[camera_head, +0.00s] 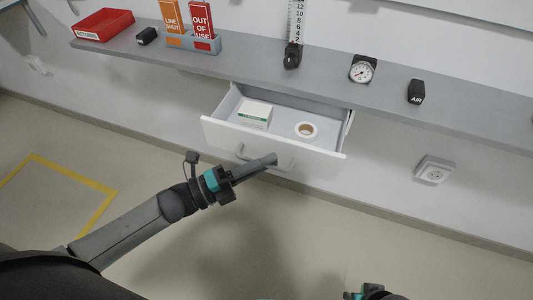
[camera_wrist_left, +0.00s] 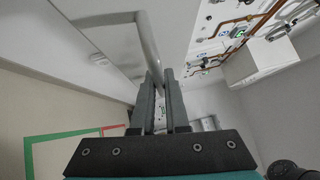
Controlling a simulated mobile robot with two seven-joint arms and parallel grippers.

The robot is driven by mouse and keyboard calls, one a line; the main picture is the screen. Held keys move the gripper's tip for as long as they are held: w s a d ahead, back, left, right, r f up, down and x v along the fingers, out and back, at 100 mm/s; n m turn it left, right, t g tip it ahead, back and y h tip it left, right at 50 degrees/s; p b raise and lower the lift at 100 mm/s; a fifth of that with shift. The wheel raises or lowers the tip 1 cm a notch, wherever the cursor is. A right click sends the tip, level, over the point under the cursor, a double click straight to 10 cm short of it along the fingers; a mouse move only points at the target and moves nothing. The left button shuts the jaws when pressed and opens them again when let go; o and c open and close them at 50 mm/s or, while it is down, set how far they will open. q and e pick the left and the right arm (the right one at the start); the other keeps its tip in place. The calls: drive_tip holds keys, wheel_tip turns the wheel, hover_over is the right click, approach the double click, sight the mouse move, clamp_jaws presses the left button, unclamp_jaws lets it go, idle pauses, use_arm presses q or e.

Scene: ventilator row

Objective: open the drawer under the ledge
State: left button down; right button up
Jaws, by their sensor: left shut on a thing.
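The white drawer (camera_head: 225,135) under the grey ledge (camera_head: 230,63) stands pulled out, with its inside showing. A white box with a green band (camera_head: 256,114) and a roll of tape (camera_head: 306,129) lie in it. My left gripper (camera_head: 271,160) is at the drawer's front and is shut on the bar handle (camera_head: 243,151). In the left wrist view the handle (camera_wrist_left: 149,42) runs down between the fingers of the left gripper (camera_wrist_left: 158,80). Part of my right gripper (camera_head: 370,292) shows at the bottom edge; its fingers cannot be made out.
On the ledge are a red tray (camera_head: 103,25), a holder (camera_head: 207,44) with orange and red tags, a dial gauge (camera_head: 362,70) and a black AIR block (camera_head: 416,92). A wall socket (camera_head: 434,170) is at the right. The floor before the drawer is clear.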

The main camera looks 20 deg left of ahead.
use_arm(q)
drive_tip(key=shift+w, duration=0.1)
drive_tip(key=c, duration=0.9)
unclamp_jaws()
drive_tip(key=shift+s+a+f, duration=0.1)
drive_tip(key=shift+s+a, duration=0.25)
drive_tip(key=p+v, duration=0.2)
drive_tip(key=v, duration=1.2)
drive_tip(key=shift+a, duration=0.15)
use_arm(e)
drive_tip(key=shift+g, duration=0.4)
drive_tip(key=f, duration=0.1)
drive_tip(key=s+f, duration=0.2)
drive_tip(key=f, duration=0.1)
drive_tip(key=shift+s+d, duration=0.15)
drive_tip(key=shift+d, duration=0.1)
